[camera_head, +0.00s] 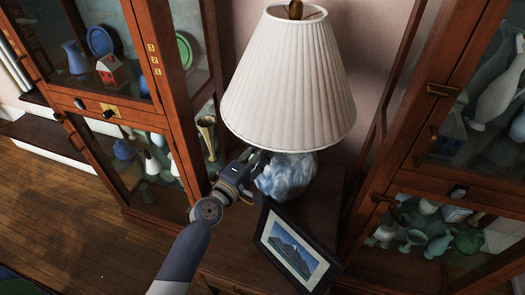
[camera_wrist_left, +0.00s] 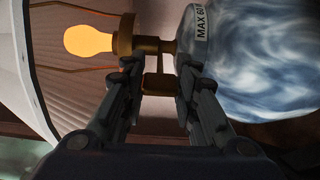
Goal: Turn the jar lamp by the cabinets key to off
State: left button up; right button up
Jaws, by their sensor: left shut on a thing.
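The jar lamp has a white pleated shade (camera_head: 290,85) and a blue-and-white marbled jar base (camera_head: 287,178). It stands on a small wooden table between two cabinets. In the left wrist view its bulb (camera_wrist_left: 88,40) glows orange, beside the brass socket (camera_wrist_left: 123,35) and the marbled jar (camera_wrist_left: 255,70). A small brass key (camera_wrist_left: 160,84) shows below the stem. My left gripper (camera_head: 252,157) is under the shade's lower edge at the jar's neck. Its fingers (camera_wrist_left: 158,75) are shut on the key, one on each side. My right gripper is in neither view.
A framed mountain picture (camera_head: 293,250) leans on the table in front of the lamp. Glass-fronted cabinets with crockery stand at left (camera_head: 172,100) and right (camera_head: 430,150). A brass vase (camera_head: 207,137) is behind the left cabinet's glass. Open wooden floor (camera_head: 60,235) lies at left.

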pick_arm(q)
jog(key=o, duration=1.1)
jog(key=shift+c, duration=0.2)
jog(key=v, duration=1.2)
